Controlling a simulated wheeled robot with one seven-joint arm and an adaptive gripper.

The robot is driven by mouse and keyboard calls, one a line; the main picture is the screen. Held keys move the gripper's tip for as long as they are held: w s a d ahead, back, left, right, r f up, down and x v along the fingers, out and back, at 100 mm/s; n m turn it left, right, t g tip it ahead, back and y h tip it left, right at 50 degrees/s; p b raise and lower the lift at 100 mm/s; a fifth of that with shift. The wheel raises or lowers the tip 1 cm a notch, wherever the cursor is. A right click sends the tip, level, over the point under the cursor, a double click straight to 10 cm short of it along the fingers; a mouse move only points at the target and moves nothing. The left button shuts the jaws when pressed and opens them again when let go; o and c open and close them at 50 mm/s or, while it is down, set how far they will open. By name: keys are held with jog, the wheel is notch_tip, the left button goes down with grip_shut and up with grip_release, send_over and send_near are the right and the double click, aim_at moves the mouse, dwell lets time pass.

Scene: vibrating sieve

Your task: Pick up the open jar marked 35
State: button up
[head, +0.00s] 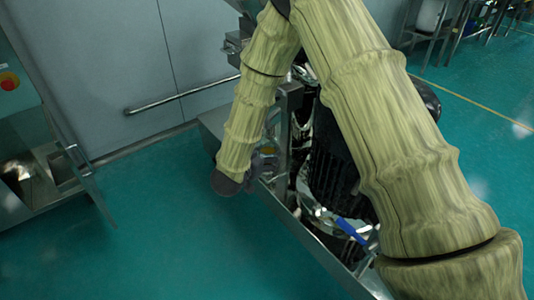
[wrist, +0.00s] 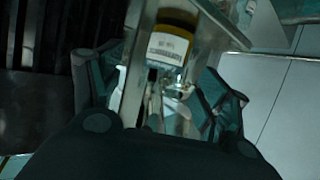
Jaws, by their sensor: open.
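A jar (wrist: 172,42) with a yellow band and a white label shows in the wrist view, at the top middle. The label's print is too small to read, so I cannot tell whether it says 35. A small yellow patch of what looks like the jar (head: 268,150) shows in the head view beside the end of my arm. My gripper (wrist: 160,78) is open, with one finger to the left and one to the right of the jar's line. The jar appears just beyond or between the fingertips; I cannot tell whether they touch it. Its lower part is hidden or unclear.
A metal frame (head: 318,262) with shiny machine parts stands beneath and right of my arm. A blue handle (head: 351,231) lies there. A grey wall with a metal rail (head: 185,94) is behind. A steel cabinet with a red button (head: 9,81) is left. Green floor (head: 170,235) is clear.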

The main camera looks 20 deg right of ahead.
aim_at(264, 151)
jog(key=shift+w+a+r+x, duration=0.1)
jog(key=shift+w+x, duration=0.05)
jog(key=shift+x, duration=0.8)
jog(key=shift+w+a+r+x, duration=0.1)
jog(key=shift+x, duration=0.8)
jog(key=shift+w+r+x, duration=0.15)
jog(key=shift+x, duration=0.8)
jog(key=shift+s, duration=0.1)
jog(key=shift+c, duration=0.4)
jog(key=c, duration=1.2)
jog(key=shift+r, duration=0.15)
